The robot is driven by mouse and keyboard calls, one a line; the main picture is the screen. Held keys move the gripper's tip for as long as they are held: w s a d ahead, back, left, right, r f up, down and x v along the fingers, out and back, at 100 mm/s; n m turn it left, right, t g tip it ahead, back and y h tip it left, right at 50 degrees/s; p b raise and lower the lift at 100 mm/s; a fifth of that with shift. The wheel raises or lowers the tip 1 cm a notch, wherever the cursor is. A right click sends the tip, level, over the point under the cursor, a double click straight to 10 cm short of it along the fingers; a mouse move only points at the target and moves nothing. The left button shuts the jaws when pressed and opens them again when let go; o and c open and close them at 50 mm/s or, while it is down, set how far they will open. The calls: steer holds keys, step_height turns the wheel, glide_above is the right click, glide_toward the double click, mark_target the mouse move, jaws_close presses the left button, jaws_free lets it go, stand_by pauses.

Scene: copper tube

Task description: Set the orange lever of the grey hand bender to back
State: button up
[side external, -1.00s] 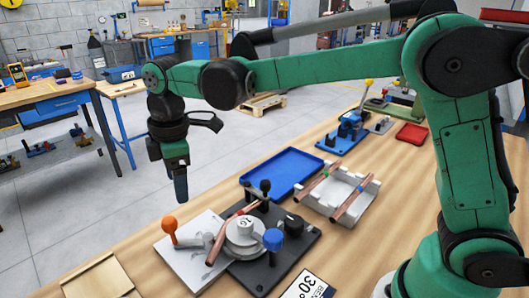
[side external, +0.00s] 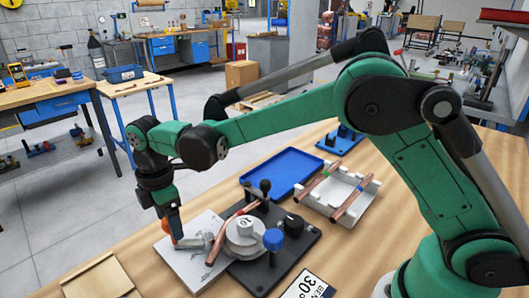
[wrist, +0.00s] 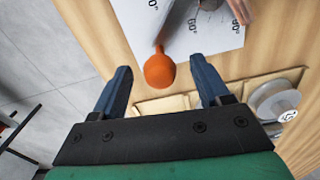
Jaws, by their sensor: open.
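The orange lever's round knob (wrist: 160,71) lies between my open fingertips in the wrist view, with its stem running up toward the white angle sheet. My gripper (wrist: 163,80) has one finger on each side of the knob, with a gap on both sides. In the side view my gripper (side external: 176,238) points down at the left of the bender and hides much of the knob (side external: 166,225). The grey hand bender's round former (side external: 245,234) sits on a black base plate (side external: 300,249). A copper tube (side external: 217,243) lies across the bender.
A blue-topped knob (side external: 273,239) and a black knob (side external: 293,224) stand on the base plate. Behind are a blue tray (side external: 283,171) and a white rack (side external: 338,207) with copper tubes. The angle sheet (side external: 190,268) lies beside the bender; a wooden tray (side external: 98,280) is at front left.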

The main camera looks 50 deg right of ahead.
jaws_close()
stand_by(1.3)
